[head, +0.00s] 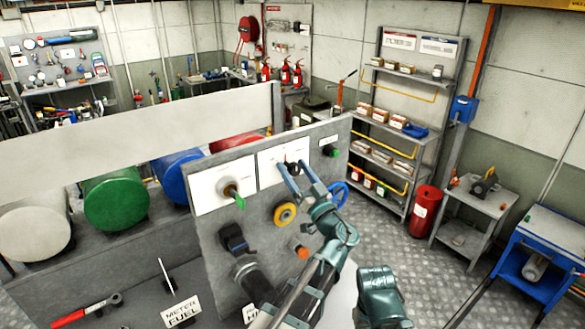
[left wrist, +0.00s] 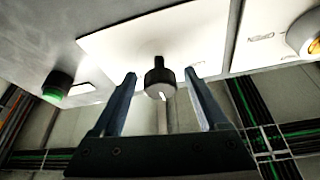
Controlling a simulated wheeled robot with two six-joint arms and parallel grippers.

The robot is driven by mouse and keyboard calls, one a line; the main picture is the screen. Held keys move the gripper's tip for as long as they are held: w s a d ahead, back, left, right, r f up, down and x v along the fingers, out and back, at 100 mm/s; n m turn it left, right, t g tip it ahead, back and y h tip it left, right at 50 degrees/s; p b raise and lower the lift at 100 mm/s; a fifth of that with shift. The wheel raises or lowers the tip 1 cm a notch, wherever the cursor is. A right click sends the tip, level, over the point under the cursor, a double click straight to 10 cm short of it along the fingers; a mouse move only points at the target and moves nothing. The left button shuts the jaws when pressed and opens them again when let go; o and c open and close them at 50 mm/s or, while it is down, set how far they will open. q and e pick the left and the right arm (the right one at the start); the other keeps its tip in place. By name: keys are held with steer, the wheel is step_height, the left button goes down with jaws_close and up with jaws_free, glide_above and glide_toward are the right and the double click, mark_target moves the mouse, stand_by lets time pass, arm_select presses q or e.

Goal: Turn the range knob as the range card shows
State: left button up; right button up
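The range knob (head: 293,168) is black and sits on a white plate on the grey upright panel. In the left wrist view the knob (left wrist: 160,84) shows a white pointer mark on its face. My left gripper (head: 294,173) is at the knob, with one finger on each side. In the left wrist view the left gripper's fingers (left wrist: 160,76) stand apart, with visible gaps to the knob. A card (head: 252,313) at the bottom, partly hidden by my arm, seems to start with "RA" and "H".
The panel also holds a dial with a green tip (head: 229,190), a yellow wheel (head: 285,214), a blue wheel (head: 339,194) and an orange button (head: 299,248). A "METER FUEL" card (head: 181,311) stands in front. A red-handled tool (head: 82,313) lies at lower left.

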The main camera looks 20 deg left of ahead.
arm_select(q)
jaws_close()
steer(key=shift+m, duration=0.3)
steer(key=m+t+h+p, duration=0.1)
steer(key=m+h, duration=0.1)
steer(key=m, duration=0.2)
steer(key=shift+s+r, duration=0.1)
steer(key=m+h+p, duration=0.1)
steer(key=m, duration=0.2)
steer(key=shift+m+t+h, duration=0.3)
steer(key=shift+t, duration=0.1)
steer(key=m+h+p, duration=0.2)
steer(key=m, duration=0.3)
steer(key=shift+m+h+p, duration=0.4)
steer(key=shift+m+p, duration=0.4)
steer(key=shift+m, duration=0.3)
